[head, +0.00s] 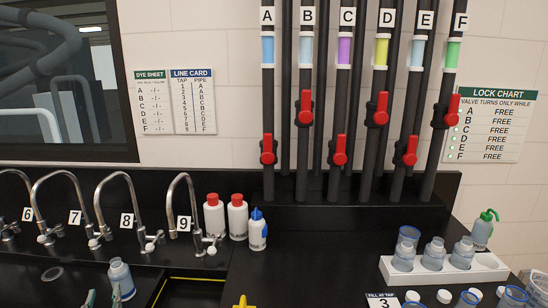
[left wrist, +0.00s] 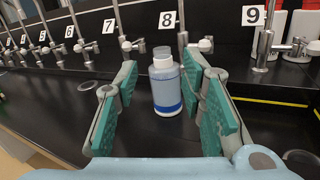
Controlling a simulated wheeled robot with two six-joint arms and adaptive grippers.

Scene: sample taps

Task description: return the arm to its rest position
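Gaps show on both sides, and nothing is held. My right gripper is not in view.
Curved taps (head: 183,215) line the back of the counter. Red-capped bottles (head: 237,217) and a blue-topped bottle (head: 257,230) stand right of tap 9. A white rack (head: 486,270) with bottles is at the right. A sink opening (head: 190,292) lies beside the left bottle.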

